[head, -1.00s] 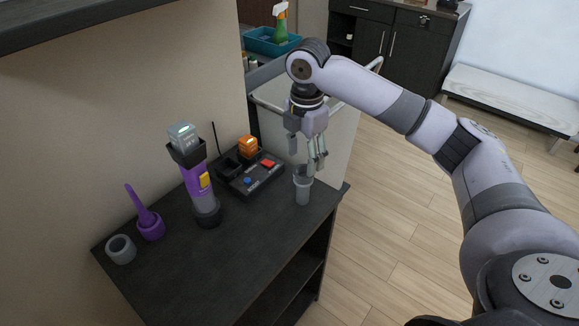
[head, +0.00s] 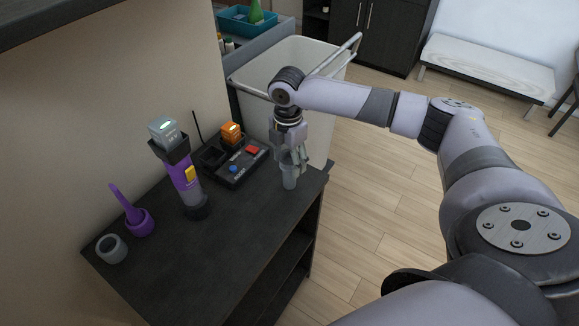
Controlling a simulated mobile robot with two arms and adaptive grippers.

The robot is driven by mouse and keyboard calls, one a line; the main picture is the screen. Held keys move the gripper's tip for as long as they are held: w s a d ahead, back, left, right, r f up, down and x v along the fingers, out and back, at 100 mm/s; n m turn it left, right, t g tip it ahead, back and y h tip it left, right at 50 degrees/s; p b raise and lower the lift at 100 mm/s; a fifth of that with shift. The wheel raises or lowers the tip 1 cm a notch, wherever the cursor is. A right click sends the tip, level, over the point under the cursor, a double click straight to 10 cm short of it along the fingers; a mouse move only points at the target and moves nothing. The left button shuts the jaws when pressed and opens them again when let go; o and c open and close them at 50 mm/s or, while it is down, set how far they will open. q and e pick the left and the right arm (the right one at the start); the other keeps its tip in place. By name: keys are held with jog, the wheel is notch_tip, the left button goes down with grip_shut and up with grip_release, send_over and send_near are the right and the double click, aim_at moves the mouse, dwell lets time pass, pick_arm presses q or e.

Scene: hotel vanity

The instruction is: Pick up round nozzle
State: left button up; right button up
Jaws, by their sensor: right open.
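My right gripper (head: 291,160) points down at the right end of the dark shelf top. It is open, with its fingers at the upper part of a small grey cup-shaped piece (head: 289,180) standing upright. I cannot tell whether they touch it. A low grey ring-shaped piece (head: 111,249) lies at the far left end. Which of these two is the round nozzle is not clear from the picture. My left gripper is not in view.
On the dark shelf top (head: 225,262) stand a purple handheld device (head: 183,178) with a grey block on top, a purple spiked piece (head: 136,215) and a black box with buttons (head: 238,172) beside an orange block (head: 231,132). A white cart (head: 285,70) stands behind. The front middle is clear.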

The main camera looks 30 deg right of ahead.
aim_at(289, 172)
notch_tip(289, 172, down, 5)
jog(key=shift+s+d+r+p, duration=0.1)
jog(key=shift+d+r+p, duration=0.1)
jog(key=shift+p, duration=0.55)
jog(key=shift+a+f, duration=0.1)
jog(key=shift+f, duration=0.1)
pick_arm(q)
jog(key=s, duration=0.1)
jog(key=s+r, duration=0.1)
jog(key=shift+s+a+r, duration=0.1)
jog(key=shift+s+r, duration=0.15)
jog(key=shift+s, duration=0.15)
pick_arm(e)
jog(key=shift+c, duration=0.3)
jog(key=c, duration=0.4)
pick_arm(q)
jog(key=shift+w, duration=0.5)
pick_arm(e)
jog(key=c, duration=0.7)
